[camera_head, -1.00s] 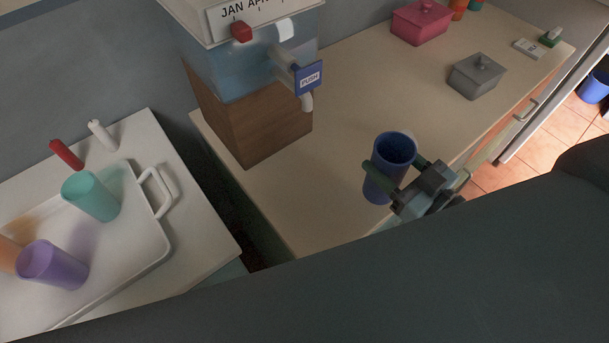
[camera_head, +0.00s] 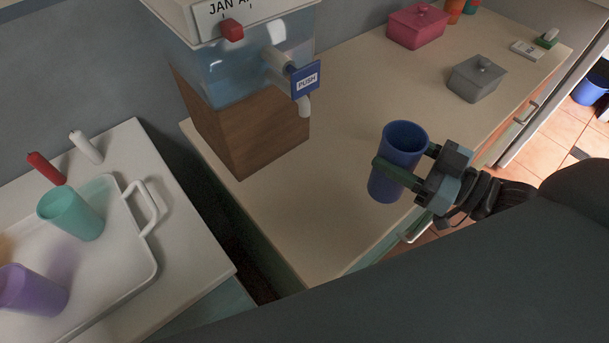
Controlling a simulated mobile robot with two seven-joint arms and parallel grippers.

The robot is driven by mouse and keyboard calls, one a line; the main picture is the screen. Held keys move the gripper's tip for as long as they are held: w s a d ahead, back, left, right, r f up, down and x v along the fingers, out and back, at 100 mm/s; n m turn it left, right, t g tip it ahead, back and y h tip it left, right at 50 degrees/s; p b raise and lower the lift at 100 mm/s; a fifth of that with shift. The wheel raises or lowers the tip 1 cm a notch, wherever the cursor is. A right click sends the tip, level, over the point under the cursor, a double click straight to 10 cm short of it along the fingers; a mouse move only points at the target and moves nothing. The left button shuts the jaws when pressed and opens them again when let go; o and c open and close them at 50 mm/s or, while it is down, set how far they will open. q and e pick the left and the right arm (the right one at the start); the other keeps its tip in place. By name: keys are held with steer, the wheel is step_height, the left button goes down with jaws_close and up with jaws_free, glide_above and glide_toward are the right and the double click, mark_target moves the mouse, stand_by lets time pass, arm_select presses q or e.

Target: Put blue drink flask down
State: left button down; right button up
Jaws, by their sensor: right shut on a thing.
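The blue drink flask (camera_head: 397,160) looks like an open-topped blue cup. It is upright, with its dark inside showing from above. My right gripper (camera_head: 408,163) is shut on it, with one green finger across its near left side and the other at its right. The flask is over the front part of the beige counter (camera_head: 262,222), right of the water dispenser. I cannot tell whether its base touches the counter. My left gripper is not in view.
A water dispenser (camera_head: 245,80) with a PUSH tap (camera_head: 306,80) stands on a wooden block. A pink box (camera_head: 416,26) and grey box (camera_head: 477,79) stand behind. A white tray (camera_head: 140,275) holds a teal cup (camera_head: 70,215) and purple cup (camera_head: 32,290). The counter around the flask is clear.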

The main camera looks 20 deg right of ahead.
steer(key=shift+w+a, duration=0.25)
steer(key=shift+a, duration=0.05)
steer(key=w+a+f, duration=0.2)
steer(key=w+a, duration=0.2)
steer(key=a, duration=0.2)
steer(key=w+a+f+p, duration=0.1)
steer(key=w+a+f, duration=0.2)
steer(key=a, duration=0.3)
steer(key=shift+w+a, duration=0.3)
steer(key=shift+w, duration=0.1)
steer(key=shift+f, duration=0.2)
steer(key=o, duration=1)
